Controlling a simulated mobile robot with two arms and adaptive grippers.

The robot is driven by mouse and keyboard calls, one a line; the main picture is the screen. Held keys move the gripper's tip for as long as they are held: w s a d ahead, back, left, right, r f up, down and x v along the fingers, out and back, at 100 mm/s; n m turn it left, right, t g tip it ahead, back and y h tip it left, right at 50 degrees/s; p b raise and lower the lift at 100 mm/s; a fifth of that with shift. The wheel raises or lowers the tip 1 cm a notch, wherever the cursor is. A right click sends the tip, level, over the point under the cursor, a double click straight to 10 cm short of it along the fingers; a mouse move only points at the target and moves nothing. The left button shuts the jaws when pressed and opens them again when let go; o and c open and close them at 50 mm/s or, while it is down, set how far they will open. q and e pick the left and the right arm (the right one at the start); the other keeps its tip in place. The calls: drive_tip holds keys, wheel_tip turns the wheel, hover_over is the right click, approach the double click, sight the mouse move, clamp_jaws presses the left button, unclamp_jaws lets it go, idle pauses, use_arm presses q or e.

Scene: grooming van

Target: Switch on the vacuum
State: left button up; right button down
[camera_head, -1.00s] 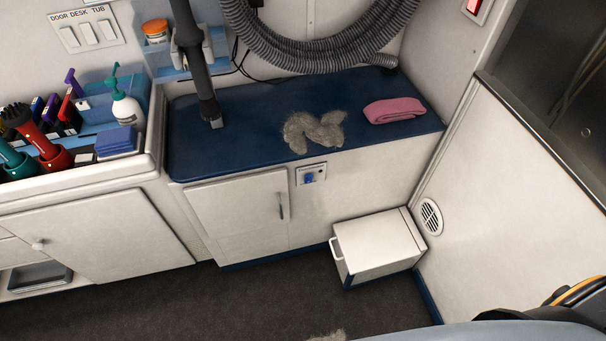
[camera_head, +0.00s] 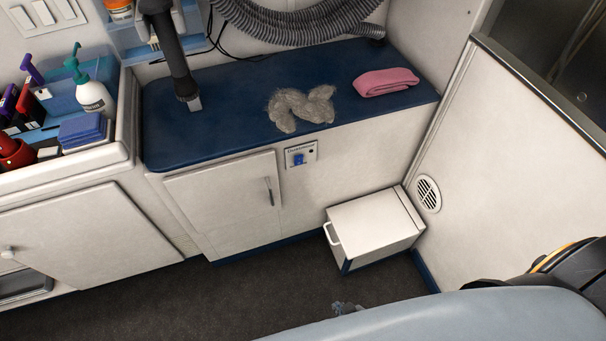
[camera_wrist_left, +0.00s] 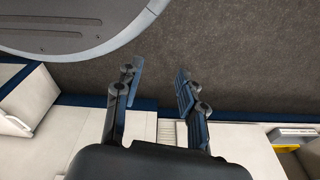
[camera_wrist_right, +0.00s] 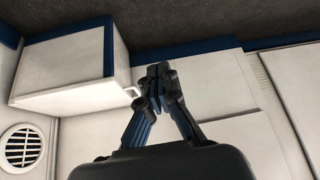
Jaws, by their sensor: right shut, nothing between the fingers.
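A small switch panel (camera_head: 301,155) with a blue switch (camera_head: 299,159) is set in the white front below the blue bench top, right of a cabinet door. The grey vacuum hose (camera_head: 300,37) hangs coiled on the wall above, and a dark tube with a nozzle (camera_head: 187,92) reaches down to the bench top. My right gripper (camera_wrist_right: 158,72) is shut and empty in the right wrist view, with white cabinet fronts beyond it. My left gripper (camera_wrist_left: 160,75) is open and empty in the left wrist view, with dark floor beyond its fingertips. Neither gripper's fingers show in the head view.
A white box step (camera_head: 375,226) with a handle stands on the floor by the right wall vent (camera_head: 428,194). Fur (camera_head: 302,107) and a folded pink towel (camera_head: 386,82) lie on the bench top (camera_head: 235,125). A pump bottle (camera_head: 94,97) stands left. The dark floor ahead is mostly clear.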

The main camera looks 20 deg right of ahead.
use_arm(q)
drive_tip(key=w+d+r+b, duration=0.1)
drive_tip(key=w+r+b, duration=0.4)
drive_tip(key=w+b, duration=0.3)
use_arm(e)
drive_tip(key=w+a+r+t, duration=0.2)
drive_tip(key=w+r+t, duration=0.6)
drive_tip(key=w, duration=0.8)
use_arm(q)
wheel_tip(320, 180, up, 11)
drive_tip(key=t+b, duration=0.1)
drive_tip(key=b, duration=0.6)
drive_tip(key=shift+w+t, duration=0.3)
use_arm(e)
drive_tip(key=w+d+r+m+t, duration=0.1)
drive_tip(key=w+r+t, duration=0.1)
drive_tip(key=r, duration=0.7)
drive_tip(key=w+r+t, duration=0.2)
drive_tip(key=r+t, duration=0.1)
drive_tip(key=r, duration=0.6)
drive_tip(key=shift+w+d+m+h, duration=0.15)
drive_tip(key=shift+d+m+h, duration=0.25)
drive_tip(key=shift+f, duration=0.1)
